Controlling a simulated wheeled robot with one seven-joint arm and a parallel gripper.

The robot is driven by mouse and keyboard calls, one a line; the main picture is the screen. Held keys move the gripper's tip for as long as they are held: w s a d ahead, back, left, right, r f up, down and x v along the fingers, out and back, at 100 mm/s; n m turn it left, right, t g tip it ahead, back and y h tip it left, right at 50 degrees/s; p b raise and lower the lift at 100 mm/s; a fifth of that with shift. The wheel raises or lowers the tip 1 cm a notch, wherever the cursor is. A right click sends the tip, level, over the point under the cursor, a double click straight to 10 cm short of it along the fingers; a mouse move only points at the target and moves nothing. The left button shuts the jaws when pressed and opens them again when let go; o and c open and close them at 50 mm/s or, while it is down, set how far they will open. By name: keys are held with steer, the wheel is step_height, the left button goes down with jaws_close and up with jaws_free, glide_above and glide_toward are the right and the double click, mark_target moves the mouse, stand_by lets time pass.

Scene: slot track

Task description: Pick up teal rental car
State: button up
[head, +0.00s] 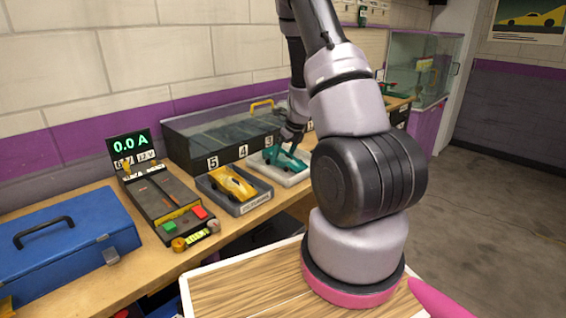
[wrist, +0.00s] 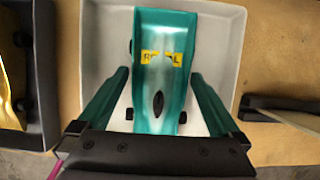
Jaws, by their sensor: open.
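The teal rental car (head: 284,161) sits in a white tray (head: 290,178) on the workbench. In the wrist view the teal car (wrist: 165,75) lies lengthwise with a yellow label, partly hidden by my gripper at the bottom. My gripper (wrist: 160,95) is open, with one teal finger on each side of the car inside the tray (wrist: 220,25). Gaps show between the fingers and the car body. In the head view my gripper (head: 291,146) is at the car, and whether it touches is too small to tell.
A yellow car (head: 232,182) sits in a dark tray (head: 250,203) left of the white one. Behind stands a clear-lidded case (head: 205,135) with numbered tags. A meter box (head: 160,200) and blue toolbox (head: 70,245) are further left. A dark edge (wrist: 285,104) lies right of the tray.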

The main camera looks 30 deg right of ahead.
steer(key=shift+w+f, duration=0.2)
steer(key=shift+f, duration=0.3)
steer(key=c, duration=1.3)
